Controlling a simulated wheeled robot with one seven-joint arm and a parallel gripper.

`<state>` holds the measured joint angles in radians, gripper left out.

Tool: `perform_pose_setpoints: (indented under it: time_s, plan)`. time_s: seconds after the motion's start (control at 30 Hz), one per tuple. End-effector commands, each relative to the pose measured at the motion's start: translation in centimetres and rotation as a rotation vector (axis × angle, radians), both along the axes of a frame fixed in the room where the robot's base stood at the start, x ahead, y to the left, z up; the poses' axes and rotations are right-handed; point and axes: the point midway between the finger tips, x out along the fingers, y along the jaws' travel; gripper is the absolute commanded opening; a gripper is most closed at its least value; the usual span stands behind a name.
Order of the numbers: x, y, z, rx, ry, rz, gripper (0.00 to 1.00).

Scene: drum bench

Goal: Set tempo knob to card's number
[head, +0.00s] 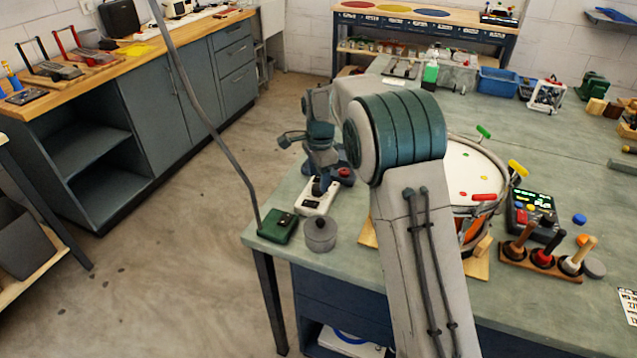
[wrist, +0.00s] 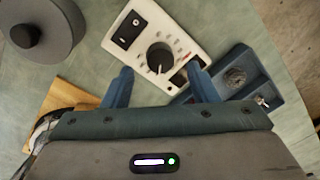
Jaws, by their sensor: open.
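A white box (wrist: 152,14) carries a black round knob (wrist: 159,58) with a white pointer line and dial marks around it. The pointer points toward the bottom of the wrist view. A black rocker switch (wrist: 130,30) is on the same box. My gripper (wrist: 160,69) is open, with one blue finger on each side of the knob; I cannot tell whether they touch it.
A blue box with a metal knob (wrist: 237,78) is close to the right finger. A drum (head: 470,172), a display unit (head: 533,200) and a mallet rack (head: 540,262) stand right.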

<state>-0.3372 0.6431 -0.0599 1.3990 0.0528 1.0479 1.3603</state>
Motion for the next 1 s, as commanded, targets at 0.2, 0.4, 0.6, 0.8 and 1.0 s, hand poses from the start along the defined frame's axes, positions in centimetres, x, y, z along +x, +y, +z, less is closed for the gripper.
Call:
perform_pose_setpoints:
  time_s: [0.2, 0.4, 0.6, 0.8, 1.0]
  plan:
    - [-0.2, -0.1, 5.3, 0.002, -0.006, 0.000, 0.53]
    - [-0.3, -0.2, 9.0, 0.000, -0.003, 0.000, 0.53]
    - [-0.5, -0.3, 10.6, 0.000, -0.001, 0.000, 0.53]
    - [-0.5, -0.3, 10.7, 0.000, -0.001, 0.000, 0.53]
    - [-0.7, -0.6, 10.9, 0.000, -0.003, 0.008, 0.53]
